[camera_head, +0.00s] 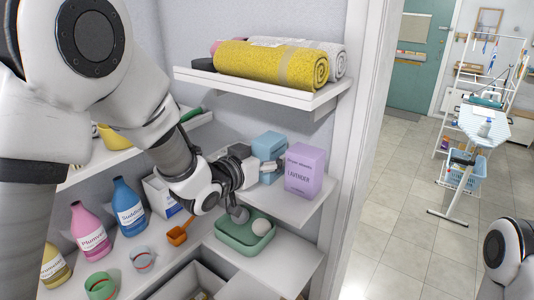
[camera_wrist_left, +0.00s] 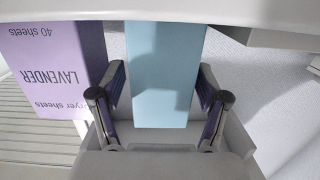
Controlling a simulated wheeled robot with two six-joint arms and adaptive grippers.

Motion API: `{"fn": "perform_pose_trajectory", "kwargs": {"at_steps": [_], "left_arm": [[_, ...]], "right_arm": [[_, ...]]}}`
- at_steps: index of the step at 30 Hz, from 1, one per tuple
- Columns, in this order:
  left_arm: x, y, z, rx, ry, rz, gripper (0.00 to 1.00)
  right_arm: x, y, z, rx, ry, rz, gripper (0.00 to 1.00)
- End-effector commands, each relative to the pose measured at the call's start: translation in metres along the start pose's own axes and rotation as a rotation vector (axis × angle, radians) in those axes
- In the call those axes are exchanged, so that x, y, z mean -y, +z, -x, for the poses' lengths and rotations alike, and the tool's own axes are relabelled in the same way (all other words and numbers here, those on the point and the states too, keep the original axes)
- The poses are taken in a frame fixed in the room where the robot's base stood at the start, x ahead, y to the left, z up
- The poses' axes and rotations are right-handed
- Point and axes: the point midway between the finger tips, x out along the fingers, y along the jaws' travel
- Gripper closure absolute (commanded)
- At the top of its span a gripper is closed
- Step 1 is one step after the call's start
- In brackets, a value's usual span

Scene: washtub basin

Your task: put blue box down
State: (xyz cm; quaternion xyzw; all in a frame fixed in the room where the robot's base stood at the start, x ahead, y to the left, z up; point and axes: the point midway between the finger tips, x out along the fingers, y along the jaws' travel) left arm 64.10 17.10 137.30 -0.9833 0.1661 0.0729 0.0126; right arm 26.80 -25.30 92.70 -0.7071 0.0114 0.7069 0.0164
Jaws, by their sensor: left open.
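The blue box (camera_head: 270,143) is light blue and upright at the middle shelf, left of the purple lavender box, in the head view. In the left wrist view the blue box (camera_wrist_left: 165,70) stands between the two fingers of my left gripper (camera_wrist_left: 160,103). The fingers are open, with a visible gap on each side of the box. In the head view my left gripper (camera_head: 262,170) reaches in from the left and covers part of the box. The box's base is hidden, so its contact with the shelf cannot be made out. My right gripper is out of view.
The purple lavender box (camera_head: 305,171) stands close beside the blue box. Above is a shelf (camera_head: 262,92) with a yellow rolled towel (camera_head: 265,63). Below, a green tray (camera_head: 243,236) holds a white ball. Bottles and cups stand at lower left. The lower shelf's right part (camera_head: 290,262) is bare.

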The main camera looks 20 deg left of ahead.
Motion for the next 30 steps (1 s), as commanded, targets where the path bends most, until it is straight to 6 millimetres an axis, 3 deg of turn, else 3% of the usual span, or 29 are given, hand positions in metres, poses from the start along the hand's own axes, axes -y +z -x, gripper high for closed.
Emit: {"fn": "perform_pose_trajectory", "kwargs": {"at_steps": [8,11,22,24,30], "left_arm": [[0.000,0.000,0.001,-0.001,0.000,0.000,0.24],[0.001,0.002,0.010,-0.003,-0.002,0.002,0.24],[0.000,0.004,0.097,-0.007,0.000,0.004,0.24],[0.000,-0.007,0.110,0.000,0.001,0.007,0.24],[0.000,-0.001,0.121,-0.001,0.000,0.000,0.24]], "right_arm": [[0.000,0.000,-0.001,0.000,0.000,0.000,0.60],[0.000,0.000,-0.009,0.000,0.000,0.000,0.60],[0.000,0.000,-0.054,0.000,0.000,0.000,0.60],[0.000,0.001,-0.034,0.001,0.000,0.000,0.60],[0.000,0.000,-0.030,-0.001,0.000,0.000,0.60]]}}
